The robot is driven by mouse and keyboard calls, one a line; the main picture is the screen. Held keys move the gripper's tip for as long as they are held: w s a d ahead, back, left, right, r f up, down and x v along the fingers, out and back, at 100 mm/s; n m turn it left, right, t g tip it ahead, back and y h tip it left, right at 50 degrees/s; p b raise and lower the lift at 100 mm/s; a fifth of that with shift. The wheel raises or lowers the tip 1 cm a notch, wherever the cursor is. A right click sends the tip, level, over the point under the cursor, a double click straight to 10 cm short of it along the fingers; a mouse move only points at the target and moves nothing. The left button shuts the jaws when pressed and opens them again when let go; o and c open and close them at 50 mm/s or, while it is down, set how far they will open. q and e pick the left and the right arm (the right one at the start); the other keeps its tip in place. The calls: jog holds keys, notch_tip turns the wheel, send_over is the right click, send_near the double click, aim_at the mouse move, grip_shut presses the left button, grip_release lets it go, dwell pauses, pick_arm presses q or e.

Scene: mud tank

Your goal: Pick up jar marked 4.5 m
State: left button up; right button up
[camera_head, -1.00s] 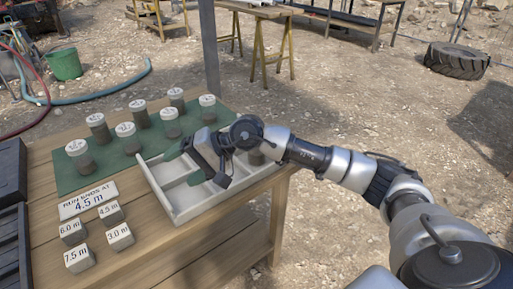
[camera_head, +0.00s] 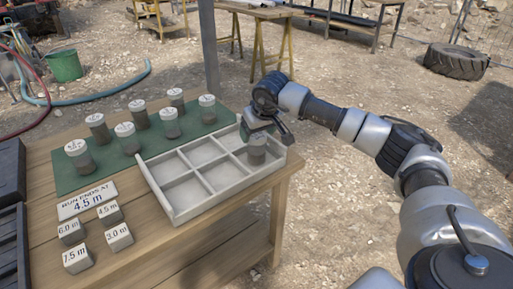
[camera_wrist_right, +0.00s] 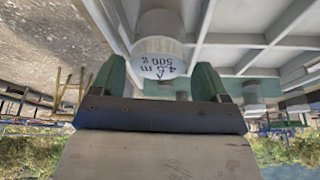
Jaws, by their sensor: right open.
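The jar marked 4.5 m (camera_wrist_right: 158,66) has a white lid reading "4.5 m 500 g" in the right wrist view. In the head view this grey jar (camera_head: 256,151) stands in a right-end compartment of the white tray (camera_head: 172,203), its lid partly hidden by my right gripper. My right gripper (camera_head: 268,130) is just above and beside the jar. In the right wrist view its two green fingers are open, one on each side of the lid; I cannot tell whether they touch it. My left gripper is not in view.
Several white-lidded jars (camera_head: 127,138) stand on the green mat (camera_head: 66,182) behind the tray. A "run ends at 4.5 m" sign (camera_head: 88,200) and labelled blocks (camera_head: 110,213) sit at the front left of the wooden table (camera_head: 150,256). The tray's other compartments look empty.

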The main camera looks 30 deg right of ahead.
aim_at(257, 134)
jog(key=x, duration=0.4)
jog(key=shift+d+f, duration=0.1)
jog(key=shift+f, duration=0.05)
jog(key=c, duration=1)
jog(key=shift+w, duration=0.1)
